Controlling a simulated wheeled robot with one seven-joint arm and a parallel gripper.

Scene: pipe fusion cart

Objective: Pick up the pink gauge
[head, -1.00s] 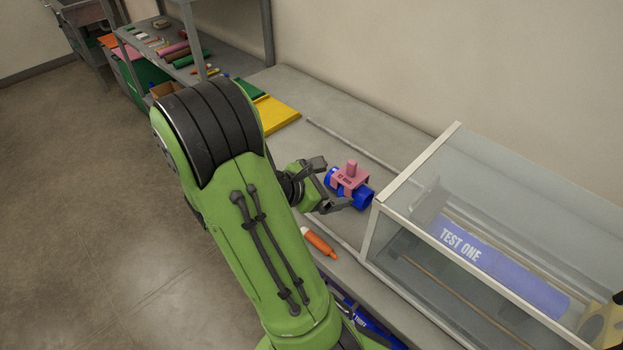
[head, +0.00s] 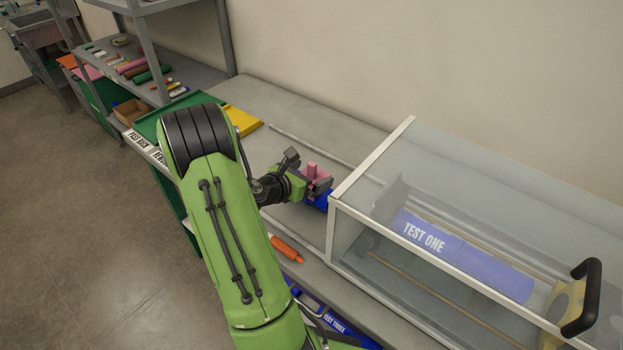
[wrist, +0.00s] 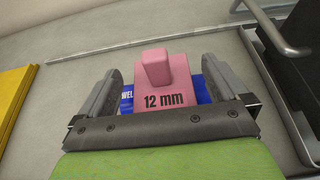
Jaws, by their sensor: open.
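The pink gauge (wrist: 163,87) has a raised block on top and reads "12 mm" in the wrist view. It sits over a blue pipe (wrist: 203,88) on the grey bench. My gripper (wrist: 165,85) is open, with one finger to each side of the gauge. I cannot tell whether either finger touches it. In the head view the gauge (head: 313,172) is partly hidden behind my gripper (head: 308,178), and the blue pipe (head: 320,201) shows just below it.
A clear case (head: 345,190) with a blue "TEST ONE" pipe stands close on the right. An orange marker (head: 287,250) lies near the bench's front edge. A yellow sheet (head: 242,121) and green tray (head: 150,128) are to the left. The bench (head: 300,105) behind is mostly clear.

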